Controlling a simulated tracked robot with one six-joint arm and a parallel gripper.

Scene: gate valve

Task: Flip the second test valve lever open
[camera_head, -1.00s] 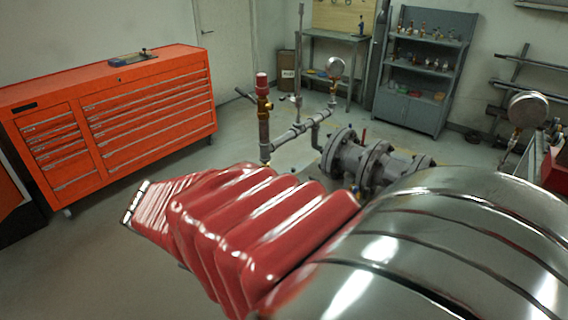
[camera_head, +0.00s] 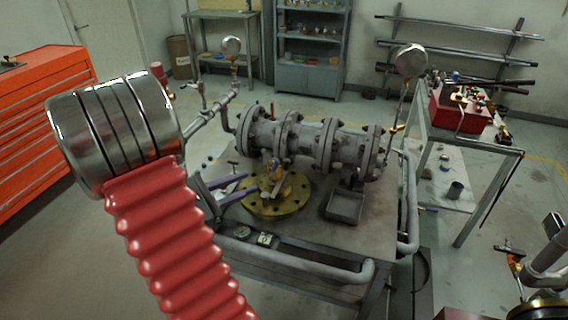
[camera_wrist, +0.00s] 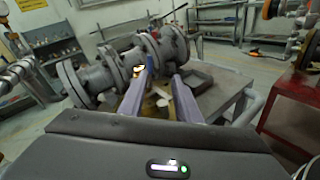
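My gripper (camera_head: 250,184) has two purple fingers, spread apart, reaching in from the left over the work table. They also show in the wrist view (camera_wrist: 161,78), with a clear gap between them. A small brass valve with a blue part (camera_head: 274,168) stands below the grey flanged gate valve body (camera_head: 305,138), close ahead of the fingertips. In the wrist view a blue part (camera_wrist: 150,62) shows by the left fingertip; contact cannot be told. Another brass fitting (camera_head: 397,129) sits at the right end of the body. I cannot tell which is the second test valve.
A brass flange disc (camera_head: 282,206) lies on the table (camera_head: 378,222) under the fingers. A grey tray (camera_head: 344,207) is to its right. Grey pipes (camera_head: 300,262) run along the front edge. A gauge (camera_head: 408,60) rises at right, beside a cart (camera_head: 447,200).

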